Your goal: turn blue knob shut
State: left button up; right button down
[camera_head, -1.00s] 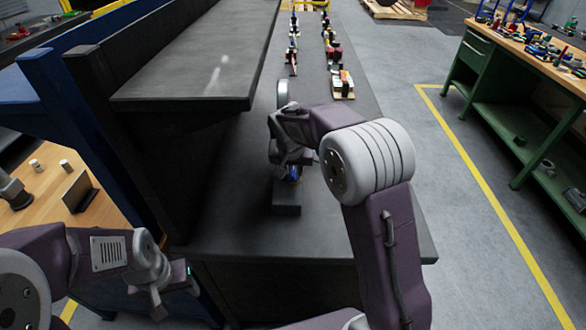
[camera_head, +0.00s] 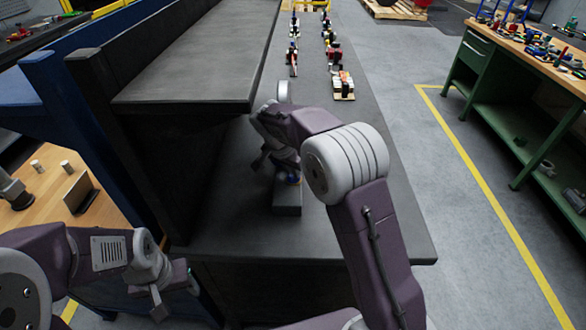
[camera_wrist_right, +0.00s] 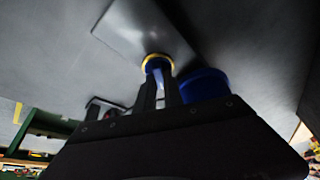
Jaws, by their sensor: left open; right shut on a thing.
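The blue knob (camera_head: 292,178) shows as a small patch of blue above a dark block (camera_head: 287,207) on the black bench, mostly hidden by my right wrist in the head view. In the right wrist view, the two fingers of my right gripper (camera_wrist_right: 158,84) are shut on the blue knob (camera_wrist_right: 158,66), with a yellow ring at its far end. A wider blue cylinder (camera_wrist_right: 205,84) is just right of the fingers, partly hidden behind the gripper body. My left gripper (camera_head: 174,290) is open and empty, low at the left, well away from the knob.
A raised black shelf (camera_head: 195,65) stands left of my right arm. Several small coloured parts (camera_head: 330,50) line the bench behind. A wooden table (camera_head: 103,215) is at the left, a green workbench (camera_head: 500,85) at the right. The bench's front right is clear.

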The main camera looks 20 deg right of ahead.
jog(key=shift+r+m+g+h+p, duration=0.1)
jog(key=shift+m+g+h+p, duration=0.35)
jog(key=shift+m, duration=0.6)
jog(key=shift+m+g+h+p, duration=0.15)
jog(key=shift+m+p, duration=0.45)
jog(key=shift+m, duration=0.45)
jog(key=c, duration=1.5)
grip_release()
jog(key=shift+o, duration=0.2)
